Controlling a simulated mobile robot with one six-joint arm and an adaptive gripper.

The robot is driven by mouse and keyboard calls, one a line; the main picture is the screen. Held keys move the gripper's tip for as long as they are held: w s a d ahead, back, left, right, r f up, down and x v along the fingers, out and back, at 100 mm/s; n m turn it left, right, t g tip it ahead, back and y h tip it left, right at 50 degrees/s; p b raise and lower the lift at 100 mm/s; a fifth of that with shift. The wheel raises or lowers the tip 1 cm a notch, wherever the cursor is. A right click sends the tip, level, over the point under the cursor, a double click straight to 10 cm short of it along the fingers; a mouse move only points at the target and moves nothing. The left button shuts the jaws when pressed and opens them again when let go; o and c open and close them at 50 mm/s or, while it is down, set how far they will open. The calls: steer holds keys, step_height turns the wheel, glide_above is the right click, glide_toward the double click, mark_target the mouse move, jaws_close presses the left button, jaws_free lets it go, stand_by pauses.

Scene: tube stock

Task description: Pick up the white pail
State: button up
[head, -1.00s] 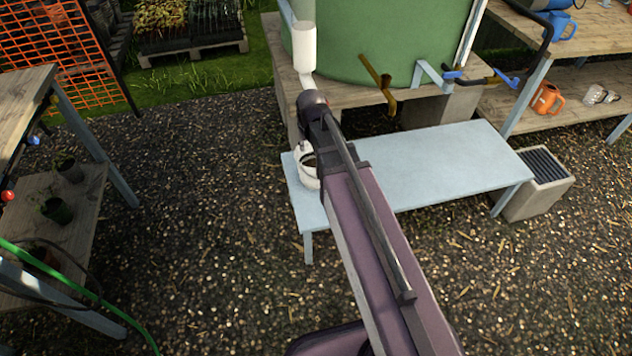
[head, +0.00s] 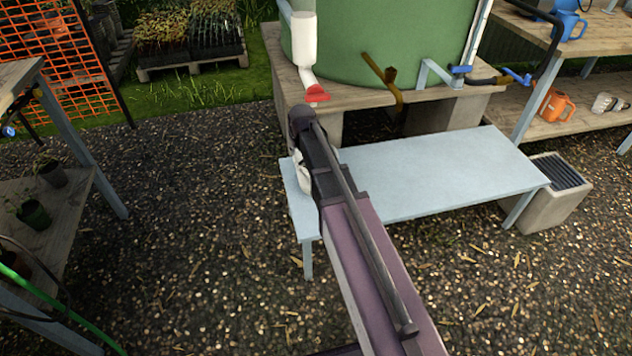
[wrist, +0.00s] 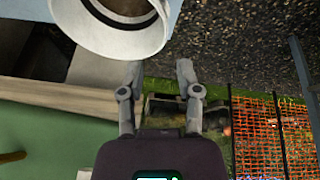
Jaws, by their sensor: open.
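The white pail (head: 302,174) stands at the left end of the pale blue bench (head: 430,172). In the head view my arm hides most of it. In the wrist view the pail (wrist: 78,22) is at the upper left, cut by the top edge, with its round rim and dark inside showing. My gripper (wrist: 158,75) is open and empty, its two fingers apart. The pail's rim lies above and left of the fingers in that picture, not between them. The fingers cannot be made out in the head view.
A green tank (head: 375,40) stands on a wooden platform behind the bench, with a white pipe (head: 303,40) and red valve (head: 317,93) close above the bench's left end. A grey concrete drain box (head: 550,200) sits at its right. Open gravel lies left and in front.

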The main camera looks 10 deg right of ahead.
mark_target(297, 165)
stand_by(0.3)
steer(key=b+x, duration=0.8)
steer(key=shift+w+f, duration=0.15)
steer(key=shift+f, duration=0.1)
stand_by(0.3)
steer(key=shift+f, duration=0.1)
stand_by(0.3)
steer(key=shift+b+x, duration=2.4)
steer(key=shift+x, duration=0.1)
steer(key=shift+a, duration=0.15)
jaws_close()
